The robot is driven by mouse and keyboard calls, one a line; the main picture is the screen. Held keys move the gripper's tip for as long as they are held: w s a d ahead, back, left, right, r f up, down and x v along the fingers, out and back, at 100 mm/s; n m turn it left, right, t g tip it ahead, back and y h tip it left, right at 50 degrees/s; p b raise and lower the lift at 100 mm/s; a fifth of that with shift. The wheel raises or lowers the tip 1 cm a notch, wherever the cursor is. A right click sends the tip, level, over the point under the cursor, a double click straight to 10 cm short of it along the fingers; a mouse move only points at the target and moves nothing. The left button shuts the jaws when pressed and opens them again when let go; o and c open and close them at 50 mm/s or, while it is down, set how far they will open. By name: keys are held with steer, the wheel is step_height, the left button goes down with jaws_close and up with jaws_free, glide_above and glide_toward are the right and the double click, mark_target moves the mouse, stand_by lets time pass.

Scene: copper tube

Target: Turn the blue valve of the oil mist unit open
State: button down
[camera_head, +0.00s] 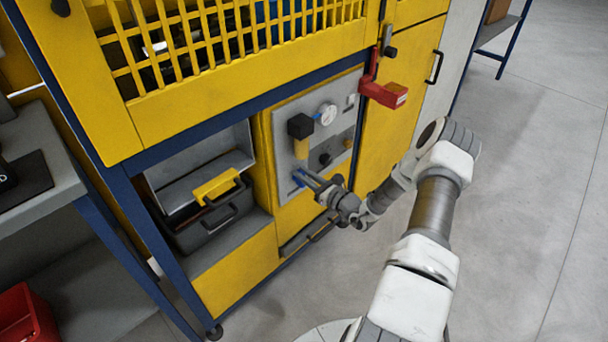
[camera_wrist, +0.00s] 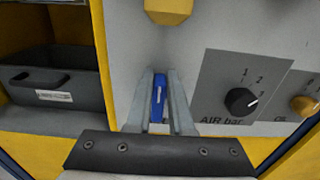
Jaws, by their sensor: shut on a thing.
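The oil mist unit is a grey panel (camera_head: 285,120) set in the yellow machine front, with a black-topped filter (camera_head: 300,127) and a round gauge (camera_head: 327,114). The blue valve (camera_wrist: 159,97) is a small blue handle low on this panel. In the wrist view it stands about upright between my two fingers. My gripper (camera_wrist: 160,100) is shut on it, one finger on each side. In the head view my gripper (camera_head: 302,176) reaches the panel from the right, and only a bit of blue shows at the fingertips. The valve's base is hidden.
A black AIR bar knob (camera_wrist: 241,101) and a yellow oil knob (camera_wrist: 304,105) sit right of the valve. A yellow filter bowl (camera_wrist: 169,10) hangs above. A dark toolbox (camera_head: 212,214) fills the shelf at left. A red handle (camera_head: 384,92) juts out at upper right.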

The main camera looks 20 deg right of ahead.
mark_target(289, 180)
steer(key=shift+n, duration=0.3)
steer(key=n, duration=0.3)
steer(key=a+n, duration=0.1)
steer(key=n, duration=0.2)
steer(key=a+f+n+p, duration=0.1)
steer(key=n, duration=0.2)
steer(key=shift+s, duration=0.4)
steer(key=n, duration=0.2)
steer(key=f+n, duration=0.1)
steer(key=n, duration=0.1)
steer(key=shift+s+a+b, duration=0.1)
steer(key=shift+a+b, duration=0.1)
steer(key=shift+b, duration=0.1)
steer(key=shift+f+n+b, duration=0.2)
steer(key=shift+f+n, duration=0.05)
steer(key=shift+n, duration=0.8)
steer(key=shift+f+n+b, duration=0.15)
steer(key=shift+f+n, duration=0.1)
steer(key=shift+n, duration=0.8)
steer(key=c, duration=0.8)
jaws_free()
steer(key=shift+a, duration=0.1)
